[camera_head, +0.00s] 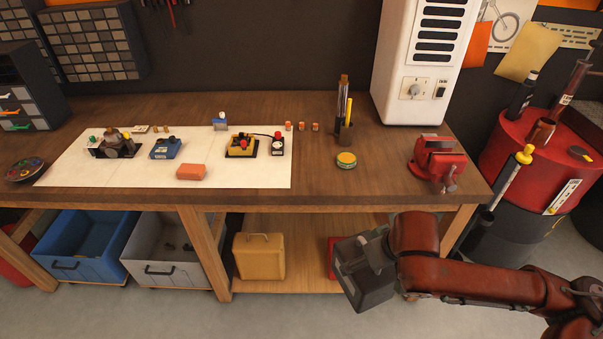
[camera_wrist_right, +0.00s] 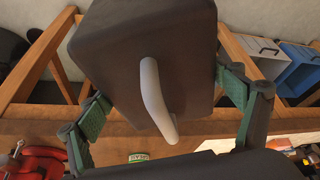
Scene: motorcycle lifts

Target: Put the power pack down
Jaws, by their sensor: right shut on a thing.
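The power pack, a dark grey box (camera_head: 363,283) with a light grey handle, hangs in the air in front of the workbench's lower shelf in the head view. It fills the upper middle of the right wrist view (camera_wrist_right: 145,40), with its curved handle (camera_wrist_right: 155,100) toward the camera. My right gripper (camera_wrist_right: 160,90) is shut on it, with green-padded fingers at both sides of the box. Their exact contact is partly hidden. The pack looks tilted in the head view. My left gripper is in neither view.
A yellow case (camera_head: 259,257) and bins (camera_head: 85,248) stand below.

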